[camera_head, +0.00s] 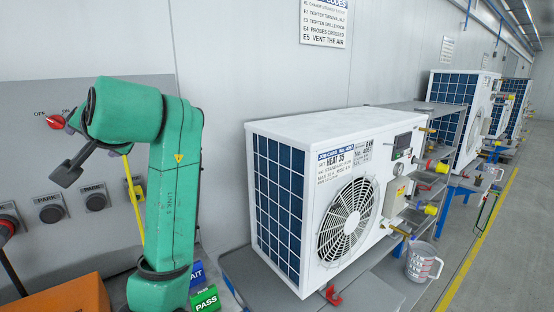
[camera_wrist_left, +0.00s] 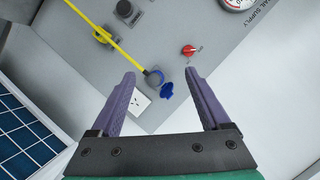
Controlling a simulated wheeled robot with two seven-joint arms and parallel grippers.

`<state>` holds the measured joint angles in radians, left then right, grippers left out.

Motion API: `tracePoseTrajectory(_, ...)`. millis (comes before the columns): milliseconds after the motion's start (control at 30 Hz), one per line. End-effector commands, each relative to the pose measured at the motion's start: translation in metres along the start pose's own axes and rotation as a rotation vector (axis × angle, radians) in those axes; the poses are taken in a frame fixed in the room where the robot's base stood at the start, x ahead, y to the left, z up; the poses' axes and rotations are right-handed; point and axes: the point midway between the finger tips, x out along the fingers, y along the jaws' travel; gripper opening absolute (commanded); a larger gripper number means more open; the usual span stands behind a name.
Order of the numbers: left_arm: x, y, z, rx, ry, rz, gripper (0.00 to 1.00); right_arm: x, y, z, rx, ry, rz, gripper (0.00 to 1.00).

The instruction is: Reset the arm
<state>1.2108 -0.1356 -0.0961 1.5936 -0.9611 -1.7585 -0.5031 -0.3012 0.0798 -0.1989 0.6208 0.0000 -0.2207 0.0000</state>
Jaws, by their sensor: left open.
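My left arm (camera_head: 177,190), green and marked "LINK 5", rises from the bottom left in the head view and bends at the top in front of the wall panel. My left gripper (camera_wrist_left: 160,73) is open, with two purple fingers spread apart and nothing between their tips. Beyond the fingers in the wrist view are a round grey socket with a blue cap (camera_wrist_left: 166,90) and a white outlet plate (camera_wrist_left: 139,102). A yellow cable (camera_wrist_left: 108,40) runs to that socket. My right gripper is not in view.
A red OFF/ON knob (camera_head: 55,121) and PARK sockets (camera_head: 49,209) are on the grey panel. A white heat pump unit (camera_head: 277,135) stands on a bench right of my arm. An orange box (camera_head: 65,298), a green PASS tag (camera_head: 205,298) and a measuring jug (camera_head: 419,264) are nearby.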

Motion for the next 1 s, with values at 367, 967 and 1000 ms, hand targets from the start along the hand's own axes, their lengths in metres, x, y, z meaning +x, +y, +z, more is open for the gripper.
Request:
tracePoseTrajectory(367, 0.061, 0.107, 0.071, 0.051, -0.038, 0.185, 0.80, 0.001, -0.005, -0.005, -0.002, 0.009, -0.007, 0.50)
tracePoseTrajectory(967, 0.030, 0.311, 0.371, 0.088, -0.307, 0.795, 0.80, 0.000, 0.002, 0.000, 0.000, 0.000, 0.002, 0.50)
tracePoseTrajectory(1000, 0.022, 0.314, 0.384, 0.086, -0.327, 0.822, 0.80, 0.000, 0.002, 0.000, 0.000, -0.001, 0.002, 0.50)
